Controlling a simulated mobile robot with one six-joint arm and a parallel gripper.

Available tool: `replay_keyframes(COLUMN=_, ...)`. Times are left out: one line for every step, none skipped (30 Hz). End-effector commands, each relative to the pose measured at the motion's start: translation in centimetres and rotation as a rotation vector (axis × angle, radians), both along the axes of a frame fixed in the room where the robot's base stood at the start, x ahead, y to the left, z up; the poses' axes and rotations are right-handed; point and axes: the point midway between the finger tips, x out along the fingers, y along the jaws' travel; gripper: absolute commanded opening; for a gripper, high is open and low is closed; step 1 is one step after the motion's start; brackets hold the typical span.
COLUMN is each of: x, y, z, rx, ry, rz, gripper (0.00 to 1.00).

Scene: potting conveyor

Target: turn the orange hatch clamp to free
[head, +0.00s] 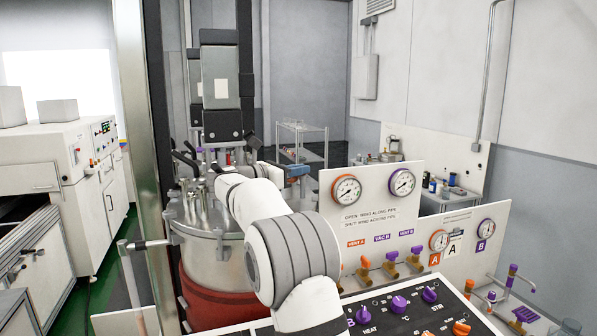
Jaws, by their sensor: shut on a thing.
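My white arm reaches from the bottom middle up and away over the steel vessel (198,247). Its wrist lies over the right part of the vessel's lid. My gripper's fingers are hidden beyond the wrist, so what they touch does not show. I cannot make out the orange hatch clamp; my arm and the lid fittings cover much of that area. Several dark-handled clamps (186,160) stand at the left of the lid.
A white panel (338,210) with gauges and small valves stands right of my arm. A black control panel (412,311) with purple and orange knobs is at the bottom right. A tall motor unit (220,78) rises above the vessel. White cabinets (60,160) stand at the left.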

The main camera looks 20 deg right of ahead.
Motion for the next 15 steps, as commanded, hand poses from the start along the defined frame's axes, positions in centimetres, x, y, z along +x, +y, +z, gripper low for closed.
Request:
replay_keyframes(x=0.0, y=0.0, z=0.1, rx=-0.001, ry=-0.001, rz=0.001, gripper=0.0)
replay_keyframes(x=0.0, y=0.0, z=0.11, rx=-0.001, ry=-0.001, rz=0.001, gripper=0.0)
replay_keyframes(x=-0.01, y=-0.01, z=0.11, rx=-0.001, ry=-0.001, rz=0.001, gripper=0.0)
replay_keyframes(x=-0.01, y=-0.01, z=0.11, rx=-0.001, ry=-0.001, rz=0.001, gripper=0.0)
replay_keyframes(x=-0.01, y=-0.01, z=0.11, rx=-0.001, ry=-0.001, rz=0.001, gripper=0.0)
replay_keyframes(x=0.0, y=-0.02, z=0.12, rx=-0.002, ry=-0.001, rz=0.001, gripper=0.11)
replay_keyframes(x=0.0, y=-0.02, z=0.12, rx=-0.002, ry=-0.001, rz=0.001, gripper=0.13)
replay_keyframes(x=-0.01, y=-0.03, z=0.12, rx=-0.002, ry=-0.001, rz=0.001, gripper=0.16)
replay_keyframes(x=-0.01, y=-0.03, z=0.11, rx=-0.002, ry=-0.001, rz=0.001, gripper=0.19)
replay_keyframes(x=-0.01, y=-0.04, z=0.11, rx=-0.001, ry=-0.001, rz=0.001, gripper=0.21)
replay_keyframes(x=-0.01, y=-0.04, z=0.1, rx=-0.001, ry=-0.001, rz=0.001, gripper=0.24)
replay_keyframes(x=-0.01, y=-0.05, z=0.09, rx=-0.001, ry=-0.001, rz=0.001, gripper=0.27)
replay_keyframes(x=-0.01, y=-0.05, z=0.08, rx=-0.001, ry=-0.001, rz=0.001, gripper=0.3)
replay_keyframes(x=-0.01, y=-0.07, z=0.07, rx=-0.001, ry=-0.001, rz=0.001, gripper=0.32)
replay_keyframes(x=-0.01, y=-0.07, z=0.06, rx=-0.001, ry=-0.001, rz=0.001, gripper=0.32)
